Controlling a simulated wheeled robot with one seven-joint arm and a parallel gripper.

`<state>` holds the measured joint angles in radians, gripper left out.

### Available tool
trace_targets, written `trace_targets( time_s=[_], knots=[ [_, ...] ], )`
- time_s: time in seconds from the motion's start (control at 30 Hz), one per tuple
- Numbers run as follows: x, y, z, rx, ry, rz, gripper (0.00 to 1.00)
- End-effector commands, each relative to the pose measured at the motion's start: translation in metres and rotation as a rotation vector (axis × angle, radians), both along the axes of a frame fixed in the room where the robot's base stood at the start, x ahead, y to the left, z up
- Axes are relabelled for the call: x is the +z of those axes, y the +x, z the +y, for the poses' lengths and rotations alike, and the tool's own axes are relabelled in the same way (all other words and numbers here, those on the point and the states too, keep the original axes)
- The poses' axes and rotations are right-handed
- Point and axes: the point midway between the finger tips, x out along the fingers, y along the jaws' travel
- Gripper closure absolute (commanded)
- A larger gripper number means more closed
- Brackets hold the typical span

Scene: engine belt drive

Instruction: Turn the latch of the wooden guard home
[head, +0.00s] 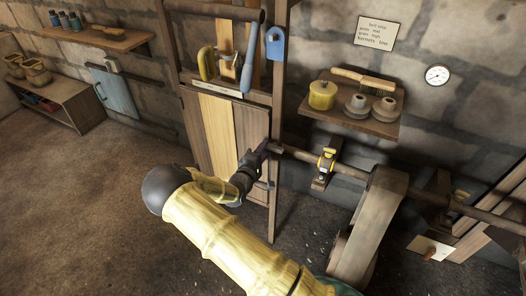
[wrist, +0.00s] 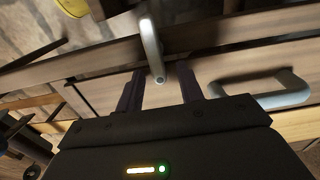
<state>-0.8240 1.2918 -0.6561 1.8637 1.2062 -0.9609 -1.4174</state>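The wooden guard (head: 217,133) is a plank door in a dark frame at the middle of the head view. Its boards (wrist: 105,92) also fill the wrist view. The latch (wrist: 149,42) shows in the wrist view as a pale grey bar on the dark frame rail, with a round stub beside its lower end. My gripper (wrist: 160,80) is open, its two dark fingers on either side of the latch's lower end, with a visible gap; contact is unclear. In the head view my gripper (head: 264,152) is at the guard's right edge and hides the latch.
A grey pull handle (wrist: 268,94) sits right of my fingers in the wrist view. A shaft (head: 345,168) with a yellow-topped bearing (head: 326,160) runs right of the guard. A shelf (head: 362,118) with a yellow pot and brush is above it. The floor at left is clear.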

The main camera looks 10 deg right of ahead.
Motion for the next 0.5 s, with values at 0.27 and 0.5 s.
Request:
trace_targets(
  time_s=[0.27, 0.5],
  knots=[
    [0.000, -0.011, 0.008, 0.001, 0.000, -0.001, 0.63],
    [0.000, -0.046, 0.034, 0.002, 0.000, 0.000, 0.63]
  ],
)
